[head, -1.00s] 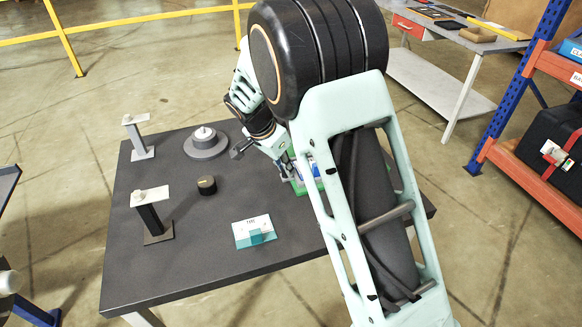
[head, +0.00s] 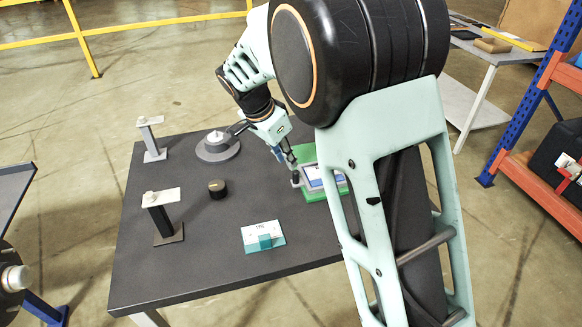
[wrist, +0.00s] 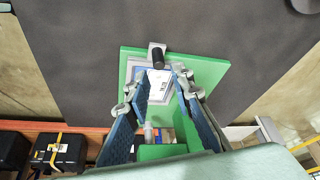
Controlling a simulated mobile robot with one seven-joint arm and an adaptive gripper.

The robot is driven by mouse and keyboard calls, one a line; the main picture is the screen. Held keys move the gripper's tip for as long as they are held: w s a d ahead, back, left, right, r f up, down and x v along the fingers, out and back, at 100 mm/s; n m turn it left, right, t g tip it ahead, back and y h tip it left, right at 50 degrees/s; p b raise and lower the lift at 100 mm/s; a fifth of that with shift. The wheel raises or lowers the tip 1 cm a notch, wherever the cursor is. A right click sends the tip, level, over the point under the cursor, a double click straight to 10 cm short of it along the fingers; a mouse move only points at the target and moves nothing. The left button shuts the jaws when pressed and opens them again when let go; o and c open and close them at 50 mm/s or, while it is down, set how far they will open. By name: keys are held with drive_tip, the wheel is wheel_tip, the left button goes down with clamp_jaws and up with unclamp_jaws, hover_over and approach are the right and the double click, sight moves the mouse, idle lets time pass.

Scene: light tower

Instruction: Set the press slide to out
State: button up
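A green-based fixture (head: 309,152) with a grey and blue frame lies on the dark table, partly hidden by my arm. It also shows in the wrist view (wrist: 215,70), with a pale label inside the frame. A black upright knob on a grey bracket (wrist: 158,57) sits at the fixture's edge; I take this for the press slide's handle. My gripper (head: 291,165) is over the fixture's left part. In the wrist view its two fingers (wrist: 163,78) are apart and empty, with the knob just beyond their tips. I cannot tell whether they touch anything.
On the table (head: 215,270) stand a teal block with a white label (head: 263,236), a black knob (head: 217,188), a round grey base (head: 218,147) and two posts with plates (head: 163,215) (head: 151,138). The table's front left is clear.

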drive_tip(key=v, duration=0.3)
drive_tip(key=shift+s+a+r, duration=0.1)
drive_tip(key=shift+a+r, duration=0.05)
drive_tip(key=shift+r, duration=0.2)
